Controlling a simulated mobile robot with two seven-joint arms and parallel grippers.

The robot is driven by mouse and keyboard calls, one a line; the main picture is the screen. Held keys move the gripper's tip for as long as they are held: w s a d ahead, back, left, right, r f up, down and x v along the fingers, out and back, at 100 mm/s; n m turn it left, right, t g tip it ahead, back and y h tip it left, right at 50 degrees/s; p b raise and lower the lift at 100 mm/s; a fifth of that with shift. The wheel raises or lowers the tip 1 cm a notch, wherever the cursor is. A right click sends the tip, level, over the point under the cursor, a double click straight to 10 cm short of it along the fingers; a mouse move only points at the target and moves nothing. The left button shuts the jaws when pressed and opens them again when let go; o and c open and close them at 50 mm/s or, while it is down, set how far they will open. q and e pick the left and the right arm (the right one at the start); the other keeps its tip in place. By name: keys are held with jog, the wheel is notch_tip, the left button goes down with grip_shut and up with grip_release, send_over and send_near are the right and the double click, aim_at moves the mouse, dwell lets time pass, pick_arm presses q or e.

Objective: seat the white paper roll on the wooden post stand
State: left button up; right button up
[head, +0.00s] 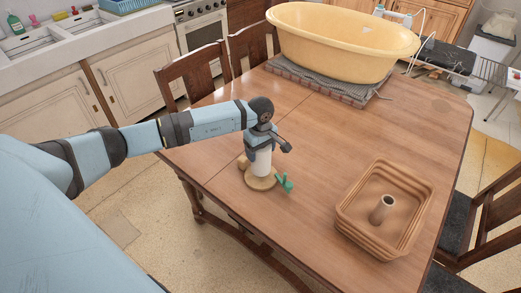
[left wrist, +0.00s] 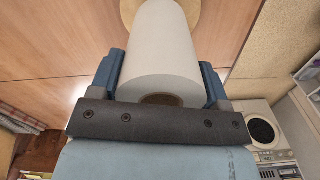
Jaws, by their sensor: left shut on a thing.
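The white paper roll (head: 261,164) is upright over the round wooden base of the stand (head: 262,184) near the table's left edge. My left gripper (head: 259,153) comes down from above and is shut on the roll. In the left wrist view the roll (left wrist: 162,50) sits between the two blue fingers of my left gripper (left wrist: 164,85), with its brown core opening facing the camera. The round wooden base (left wrist: 208,12) shows past the roll's far end. The post is hidden, and I cannot tell whether the roll touches the base. My right gripper is not in view.
A small green object (head: 285,183) stands right beside the base. A brown square basket (head: 350,222) with a short upright tube (head: 382,208) is at the right. The table's middle is clear.

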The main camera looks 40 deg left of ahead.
pick_arm(q)
jog(key=shift+f+b, duration=1.35)
jog(key=shift+f, duration=0.2)
jog(key=o, duration=1)
notch_tip(320, 180, up, 14)
jog(key=shift+f+b, duration=0.1)
jog(key=shift+b, duration=0.3)
jog(key=shift+d, duration=0.1)
